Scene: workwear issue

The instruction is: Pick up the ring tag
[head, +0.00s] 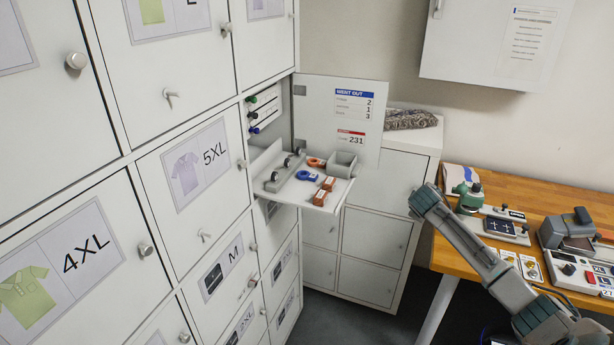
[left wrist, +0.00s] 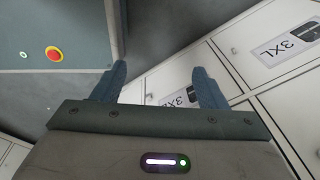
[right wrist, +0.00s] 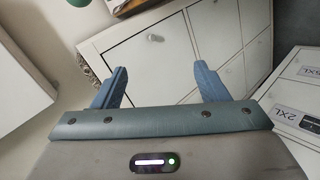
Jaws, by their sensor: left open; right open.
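Two ring-shaped tags lie on a pull-out shelf (head: 318,207) in an open locker compartment in the head view. One is a blue ring tag (head: 306,175), the other an orange ring tag (head: 317,162) behind it. Two brown blocks (head: 322,192) lie to their right. My left gripper (left wrist: 158,72) is open and empty in the left wrist view, facing lower lockers. My right gripper (right wrist: 160,72) is open and empty in the right wrist view, in front of white cabinet doors. Neither gripper is at the tags.
A grey open box (head: 343,164) stands at the shelf's right rear. The locker's open door (head: 340,110) stands behind the shelf. Closed lockers with protruding knobs (head: 76,60) fill the left. A wooden bench (head: 572,207) with devices is at the right. A wall cabinet (head: 485,45) hangs above.

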